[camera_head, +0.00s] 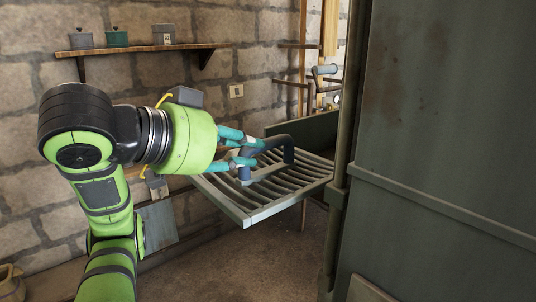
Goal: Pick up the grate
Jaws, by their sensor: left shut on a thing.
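The grate (262,205) is a grey slatted metal panel with a curved blue-grey handle (288,148) on top. It is in the middle of the head view, roughly level and off the floor. My left gripper (258,152) comes in from the left with teal fingers and is shut on the grate's handle. The grate's far right part is hidden behind the large dark metal cabinet. I cannot tell whether anything else bears the grate from below. My right gripper is not in view.
The large dark metal cabinet (450,130) fills the right side, close to the grate. A stone wall (30,150) stands behind my left arm, with a wooden shelf (135,47) bearing several small containers. Bare floor (230,270) shows below the grate.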

